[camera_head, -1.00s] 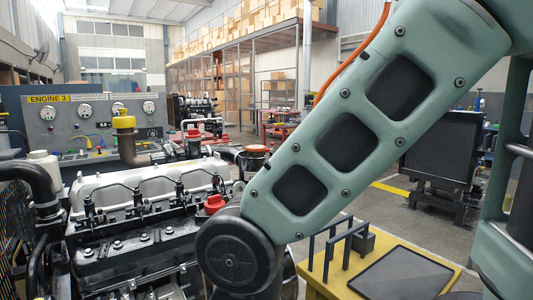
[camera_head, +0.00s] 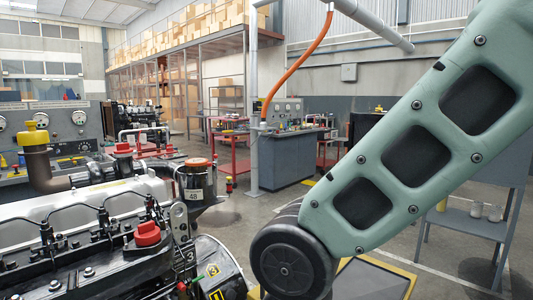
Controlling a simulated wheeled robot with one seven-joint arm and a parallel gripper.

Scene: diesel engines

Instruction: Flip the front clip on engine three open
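The engine (camera_head: 75,235) fills the lower left of the head view, with a silver valve cover (camera_head: 75,200), black pipes and a red cap (camera_head: 147,233). A figure 3 shows near its right end, beside a round housing (camera_head: 213,262) with yellow labels. A grey upright bracket (camera_head: 181,222) with a hole stands there. I cannot make out the front clip for certain or tell its state. My green arm crosses the right side and ends in view at a round black joint just right of the engine. My gripper is hidden or out of frame.
A dark canister (camera_head: 197,186) with an orange top and tag 48 stands behind the engine's right end. A gauge panel (camera_head: 75,122) is at the back left. A grey workbench (camera_head: 285,158) stands further back. A yellow-edged platform (camera_head: 372,280) lies below my arm. Open floor lies between.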

